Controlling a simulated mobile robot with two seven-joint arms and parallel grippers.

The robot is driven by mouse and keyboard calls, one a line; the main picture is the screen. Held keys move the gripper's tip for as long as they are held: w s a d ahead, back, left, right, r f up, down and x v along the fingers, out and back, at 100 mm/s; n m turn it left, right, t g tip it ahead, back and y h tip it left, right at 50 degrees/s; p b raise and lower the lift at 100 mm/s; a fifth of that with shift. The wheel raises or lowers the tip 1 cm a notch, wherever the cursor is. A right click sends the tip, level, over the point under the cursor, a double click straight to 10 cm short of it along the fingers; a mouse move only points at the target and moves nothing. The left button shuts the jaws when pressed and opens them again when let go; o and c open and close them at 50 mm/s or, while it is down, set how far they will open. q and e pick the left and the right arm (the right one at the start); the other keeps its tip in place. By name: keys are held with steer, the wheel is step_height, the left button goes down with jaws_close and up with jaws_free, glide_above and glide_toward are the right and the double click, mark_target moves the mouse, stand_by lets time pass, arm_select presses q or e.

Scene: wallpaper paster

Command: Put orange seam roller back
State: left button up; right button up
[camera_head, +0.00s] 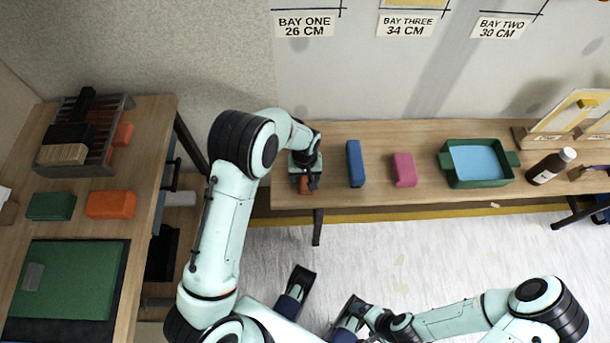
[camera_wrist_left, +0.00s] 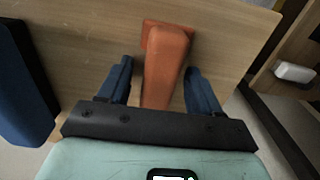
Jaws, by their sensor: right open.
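The orange seam roller (camera_head: 304,185) is at the left end of the long bench, partly hidden under my left gripper (camera_head: 305,172). In the left wrist view the orange piece (camera_wrist_left: 166,65) is long and lies between the two blue fingers of my left gripper (camera_wrist_left: 158,85). A narrow gap shows beside the left finger; the right finger is very close to the piece, and contact cannot be told. My right gripper (camera_head: 325,300) is open and empty over the floor in front of the bench.
The left table holds a rack (camera_head: 112,140), a green block (camera_head: 51,206), an orange block (camera_head: 111,205) and a green mat (camera_head: 80,275).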

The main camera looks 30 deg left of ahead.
mark_target(306, 177)
stand_by(0.3)
arm_select(q)
step_height(306, 177, up, 14)
steer(key=p, duration=0.2)
steer(key=shift+d+f, duration=0.2)
steer(key=shift+f, duration=0.05)
steer(key=shift+m+g+h, duration=0.3)
steer(key=shift+m+h, duration=0.2)
steer(key=shift+m, duration=0.1)
steer(key=s+f+p, duration=0.1)
steer(key=f, duration=0.1)
steer(key=s+d+f+p, duration=0.1)
steer(key=s+f, duration=0.1)
steer(key=f, duration=0.1)
steer(key=s+d+f+p, duration=0.1)
steer(key=s+f, duration=0.1)
steer(key=shift+s+f, duration=0.2)
steer(key=shift+f, duration=0.15)
steer(key=s+d+f+h+p, duration=0.1)
steer(key=s+d+f+p, duration=0.2)
steer(key=s, duration=0.7)
steer(key=s+d+f+m+h+p, duration=0.1)
steer(key=s+d+f+p, duration=0.2)
steer(key=s, duration=0.8)
steer(key=shift+d+h+p, duration=0.3)
steer(key=shift+d+p, duration=0.5)
steer(key=shift+d, duration=0.35)
